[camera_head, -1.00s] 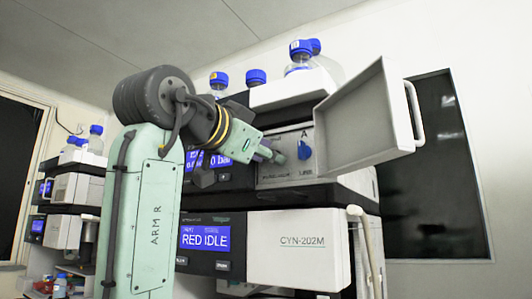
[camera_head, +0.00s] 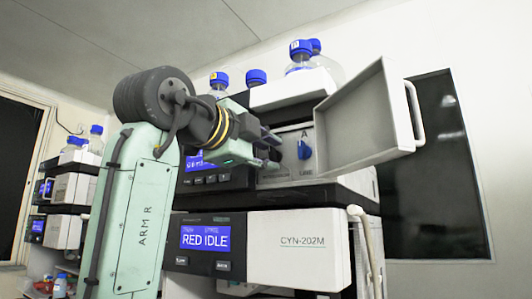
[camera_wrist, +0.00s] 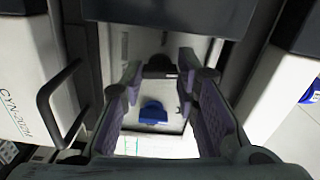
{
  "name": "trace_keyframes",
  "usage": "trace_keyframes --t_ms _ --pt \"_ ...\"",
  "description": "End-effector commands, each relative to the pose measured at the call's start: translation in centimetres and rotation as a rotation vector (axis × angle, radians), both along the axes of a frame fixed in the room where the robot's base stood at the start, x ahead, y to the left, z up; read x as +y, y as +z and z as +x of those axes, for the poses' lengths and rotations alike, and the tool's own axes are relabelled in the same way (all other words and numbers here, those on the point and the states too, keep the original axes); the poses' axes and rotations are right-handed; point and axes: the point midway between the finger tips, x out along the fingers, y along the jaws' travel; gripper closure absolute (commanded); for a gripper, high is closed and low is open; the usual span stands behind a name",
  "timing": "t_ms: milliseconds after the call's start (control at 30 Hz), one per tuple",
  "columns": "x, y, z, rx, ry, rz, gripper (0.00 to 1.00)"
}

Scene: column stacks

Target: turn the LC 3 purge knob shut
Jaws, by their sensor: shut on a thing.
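In the wrist view, a dark purge knob (camera_wrist: 160,64) sits between my fingertips, on the pale panel of the upper instrument module. My gripper (camera_head: 274,155) is shut on it, with one finger on each side. In the head view my fingers hide most of this knob, so its angle cannot be read. A blue knob (camera_head: 304,150) marked A is on the same panel, to the right of my fingers and apart from them. It also shows in the wrist view (camera_wrist: 153,113). No LC 3 label is readable.
An open door (camera_head: 362,122) with a handle stands just right of the panel. Blue-capped bottles (camera_head: 300,58) stand on top. Another instrument stack (camera_head: 70,190) is at the left.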

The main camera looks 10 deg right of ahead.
Motion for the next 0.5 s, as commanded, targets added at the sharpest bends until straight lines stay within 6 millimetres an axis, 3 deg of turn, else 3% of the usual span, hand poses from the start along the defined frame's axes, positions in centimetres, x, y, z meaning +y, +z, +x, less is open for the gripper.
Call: trace_keyframes --t_ms 500 --pt "-0.08 0.00 -0.11 -0.103 -0.003 0.103 1.00"
